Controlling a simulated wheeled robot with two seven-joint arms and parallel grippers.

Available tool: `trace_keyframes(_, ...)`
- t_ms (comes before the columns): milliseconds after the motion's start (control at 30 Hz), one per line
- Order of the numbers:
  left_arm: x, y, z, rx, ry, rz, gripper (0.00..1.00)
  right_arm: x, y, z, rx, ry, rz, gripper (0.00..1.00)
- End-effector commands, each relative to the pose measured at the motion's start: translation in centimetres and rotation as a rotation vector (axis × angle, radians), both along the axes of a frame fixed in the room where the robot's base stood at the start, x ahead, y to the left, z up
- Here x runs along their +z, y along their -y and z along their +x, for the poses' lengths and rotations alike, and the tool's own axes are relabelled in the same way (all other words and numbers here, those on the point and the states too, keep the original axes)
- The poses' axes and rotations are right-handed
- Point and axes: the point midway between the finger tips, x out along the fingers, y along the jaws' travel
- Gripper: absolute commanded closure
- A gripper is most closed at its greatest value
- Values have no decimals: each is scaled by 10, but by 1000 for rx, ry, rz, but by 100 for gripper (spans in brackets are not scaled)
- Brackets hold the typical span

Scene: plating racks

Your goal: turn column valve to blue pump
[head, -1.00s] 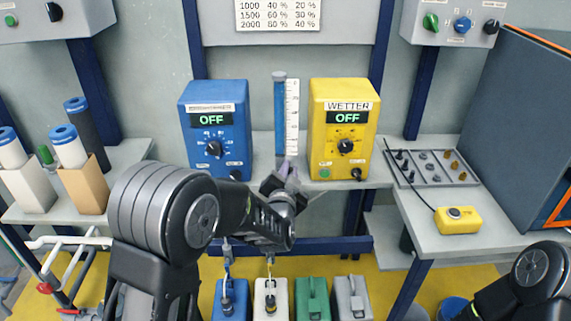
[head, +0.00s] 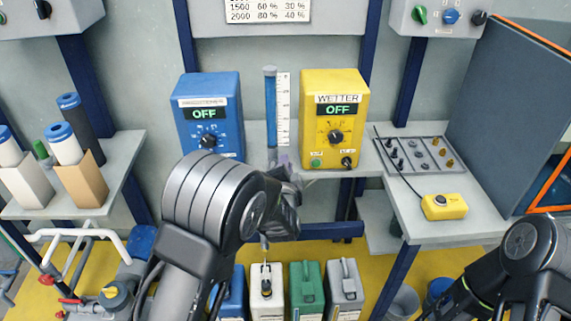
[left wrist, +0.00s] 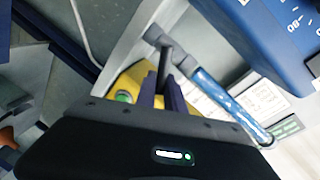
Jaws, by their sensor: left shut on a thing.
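The blue pump (head: 210,120) and yellow pump (head: 320,95) stand on the back shelf, both displays reading OFF. Between them is the upright blue column (head: 270,110) with a white scale. In the left wrist view the column (left wrist: 215,92) runs diagonally, with a dark grey valve piece (left wrist: 155,35) at its end. My left gripper (left wrist: 163,92) is shut on the dark valve lever (left wrist: 163,65). In the head view my left gripper (head: 283,160) is at the column's foot, mostly hidden by my arm. The valve's direction is hard to read. My right gripper is out of view.
A right-hand bench holds a grey tray (head: 410,178) of small parts and a yellow box (head: 443,207) with a cable. Bottles stand in holders on the left shelf (head: 115,165). Several canisters, including a green one (head: 307,295), stand below. The blue pump (left wrist: 270,35) is close in the wrist view.

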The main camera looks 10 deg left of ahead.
Motion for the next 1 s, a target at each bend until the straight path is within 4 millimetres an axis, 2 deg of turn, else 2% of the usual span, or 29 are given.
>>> trace_keyframes(133, -1, 0, 0, -2, -3, 1, 100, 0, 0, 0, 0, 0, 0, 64)
trace_keyframes(167, -1, 0, 0, -2, -3, 1, 85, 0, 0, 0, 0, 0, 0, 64)
trace_keyframes(400, -1, 0, 0, -1, -2, 0, 65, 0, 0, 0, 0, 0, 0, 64)
trace_keyframes(767, 1, 1, -5, -2, -1, -1, 65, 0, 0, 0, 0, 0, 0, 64)
trace_keyframes(1000, 6, 7, -36, -3, -2, -2, 65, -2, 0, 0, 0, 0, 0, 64)
